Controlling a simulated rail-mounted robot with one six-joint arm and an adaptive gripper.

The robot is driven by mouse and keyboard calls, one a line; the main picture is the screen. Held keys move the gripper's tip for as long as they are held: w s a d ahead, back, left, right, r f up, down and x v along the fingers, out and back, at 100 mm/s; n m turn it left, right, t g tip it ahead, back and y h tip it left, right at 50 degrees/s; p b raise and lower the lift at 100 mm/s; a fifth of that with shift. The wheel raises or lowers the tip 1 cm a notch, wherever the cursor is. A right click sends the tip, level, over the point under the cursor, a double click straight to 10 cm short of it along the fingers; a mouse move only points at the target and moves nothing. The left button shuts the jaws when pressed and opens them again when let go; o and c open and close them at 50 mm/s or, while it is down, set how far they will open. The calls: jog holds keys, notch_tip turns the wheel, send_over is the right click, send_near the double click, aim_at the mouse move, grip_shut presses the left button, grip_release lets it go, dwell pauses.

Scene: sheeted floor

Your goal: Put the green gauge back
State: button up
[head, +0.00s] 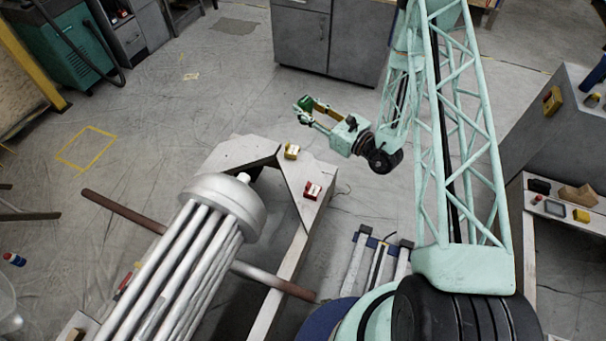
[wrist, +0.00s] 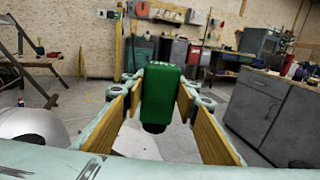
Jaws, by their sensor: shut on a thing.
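The green gauge (wrist: 162,88) is a green block with a dark round lower end. In the wrist view it sits upright between the yellow-padded fingers of my gripper (wrist: 157,100), which is shut on it. In the head view the green gauge (head: 305,102) is small at the tips of my gripper (head: 309,110), held in the air beyond the grey bench. Its lower end is hard to make out there. A yellow gauge-like block (head: 291,152) and a red one (head: 312,190) stand on the grey bench top (head: 238,152).
A silver tube bundle with a domed end (head: 222,195) lies left of the bench top, with a brown bar (head: 125,212) crossing beneath. At right, a side bench (head: 560,235) holds several small items. Grey cabinets (head: 330,45) stand behind. Floor at left is largely open.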

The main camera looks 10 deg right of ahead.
jog(key=w+f+n+g+y+b, duration=0.1)
jog(key=w+f+n+g+y, duration=0.1)
jog(key=f, duration=1.2)
jog(key=w+f+n+g+y+b, duration=0.1)
jog(key=w+f+n+g+y, duration=0.1)
jog(key=f, duration=1.2)
jog(key=shift+f+g+y, duration=0.25)
jog(key=shift+g+y, duration=0.05)
jog(key=shift+d, duration=0.1)
notch_tip(320, 180, down, 6)
jog(key=b, duration=0.2)
jog(key=shift+f, duration=0.2)
jog(key=shift+f+b, duration=0.55)
jog(key=shift+f, duration=1.25)
jog(key=shift+f, duration=0.15)
